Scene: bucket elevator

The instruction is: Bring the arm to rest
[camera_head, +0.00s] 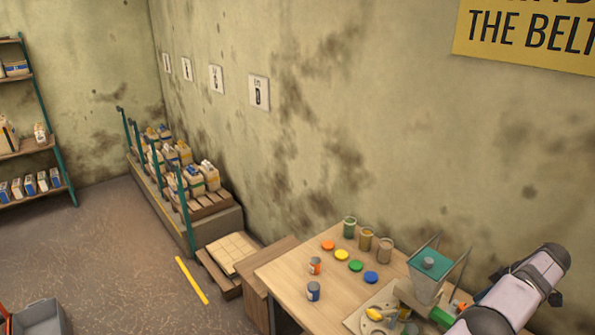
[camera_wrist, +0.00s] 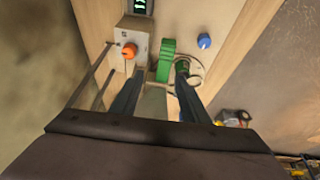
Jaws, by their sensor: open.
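My gripper (camera_wrist: 160,90) shows in the wrist view with its two dark fingers apart and nothing held between them. In the head view my arm reaches in from the lower right, and the gripper itself is not clearly seen there.
Sacks (camera_head: 200,178) stand behind teal posts at left. A grey bin (camera_head: 40,318) is on the floor.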

